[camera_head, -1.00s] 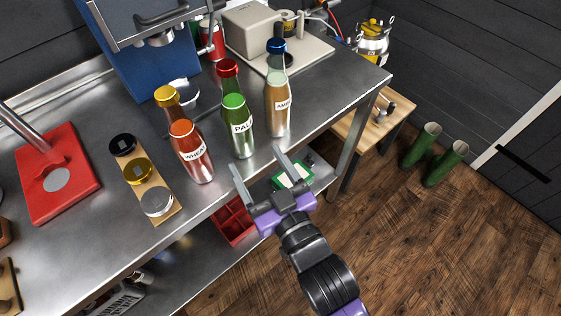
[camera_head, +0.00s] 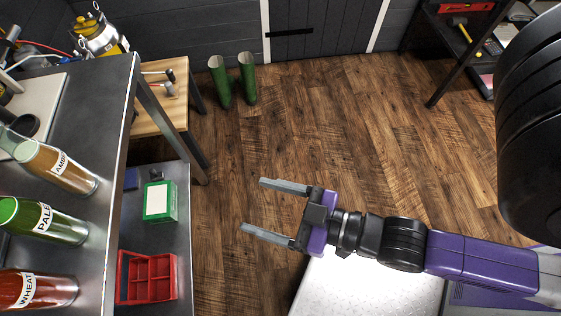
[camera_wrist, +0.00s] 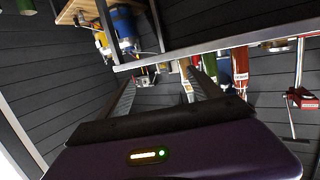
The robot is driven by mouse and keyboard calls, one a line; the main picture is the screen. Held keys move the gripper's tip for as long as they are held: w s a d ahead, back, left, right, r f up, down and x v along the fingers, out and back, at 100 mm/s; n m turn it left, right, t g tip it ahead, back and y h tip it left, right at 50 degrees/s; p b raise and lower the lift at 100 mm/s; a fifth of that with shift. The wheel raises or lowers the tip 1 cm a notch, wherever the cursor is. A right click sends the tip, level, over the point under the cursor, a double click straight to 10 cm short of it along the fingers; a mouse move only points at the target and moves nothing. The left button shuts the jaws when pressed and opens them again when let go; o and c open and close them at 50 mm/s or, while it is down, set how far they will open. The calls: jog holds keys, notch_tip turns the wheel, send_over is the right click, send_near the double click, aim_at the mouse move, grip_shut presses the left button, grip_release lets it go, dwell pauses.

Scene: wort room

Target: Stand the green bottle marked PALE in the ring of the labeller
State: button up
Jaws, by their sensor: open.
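The green bottle marked PALE (camera_head: 50,222) stands on the steel bench at the left edge of the head view, between the bottles marked AMBER (camera_head: 62,168) and WHEAT (camera_head: 38,289). My gripper (camera_head: 262,207) is open and empty over the wooden floor, to the right of the bench and apart from it, its fingers pointing left toward the bench. In the wrist view the open fingers (camera_wrist: 158,95) point toward the bench, with bottles seen small beyond them. Only part of the labeller's pale base (camera_head: 38,95) shows at the upper left; I cannot make out its ring.
The steel bench edge (camera_head: 118,150) runs down the left. A lower shelf holds a green box (camera_head: 160,202) and a red divided tray (camera_head: 148,277). A wooden side table (camera_head: 155,105), green boots (camera_head: 232,80) and a dark shelf rack (camera_head: 455,45) stand around open floor.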

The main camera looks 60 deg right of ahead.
jog(key=s+d+r+h, duration=0.1)
jog(key=s+d+r, duration=0.1)
jog(key=s, duration=0.4)
jog(key=shift+s+d+r+m+g, duration=0.25)
jog(key=shift+s+d+m+g, duration=0.15)
jog(key=shift+d, duration=0.15)
jog(key=shift+c, duration=0.4)
jog(key=shift+c, duration=0.8)
